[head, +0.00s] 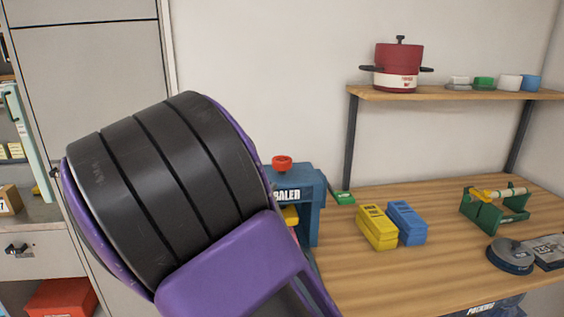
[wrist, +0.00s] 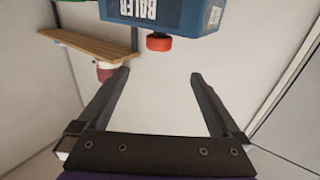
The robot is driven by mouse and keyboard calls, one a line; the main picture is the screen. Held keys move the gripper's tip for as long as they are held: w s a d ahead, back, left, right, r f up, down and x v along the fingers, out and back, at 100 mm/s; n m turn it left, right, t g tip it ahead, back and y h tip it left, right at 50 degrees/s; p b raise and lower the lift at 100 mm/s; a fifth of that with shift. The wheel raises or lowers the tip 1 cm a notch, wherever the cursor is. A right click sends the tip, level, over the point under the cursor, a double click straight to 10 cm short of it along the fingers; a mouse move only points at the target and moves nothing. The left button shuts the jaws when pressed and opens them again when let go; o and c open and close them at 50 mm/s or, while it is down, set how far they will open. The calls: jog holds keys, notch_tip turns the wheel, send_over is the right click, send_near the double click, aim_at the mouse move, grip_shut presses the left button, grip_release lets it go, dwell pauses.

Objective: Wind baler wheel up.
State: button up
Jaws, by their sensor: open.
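The baler (head: 311,205) is a blue machine at the left end of the wooden workbench, partly hidden behind my arm in the head view. Its red wheel (head: 282,162) sits on top. In the wrist view the baler (wrist: 165,12) appears upside down at the top, with the red wheel (wrist: 159,43) below it. My gripper (wrist: 161,75) is open and empty. The wheel shows between the fingers' directions, beyond the tips and apart from them. In the head view my gripper is hidden behind my arm.
The workbench (head: 400,280) holds yellow (head: 377,230) and blue (head: 407,224) blocks, a green tool (head: 495,208) and a grey round object (head: 510,256). A shelf (head: 450,94) above carries a red pot (head: 398,68) and small cups. A cabinet (head: 90,90) stands at the left.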

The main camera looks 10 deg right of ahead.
aim_at(282, 162)
jog(key=x, duration=1.6)
jog(key=shift+w+d+f, duration=0.25)
jog(key=shift+d+f, duration=0.1)
jog(key=shift+f+b, duration=0.1)
jog(key=shift+b, duration=0.25)
jog(key=c, duration=1.3)
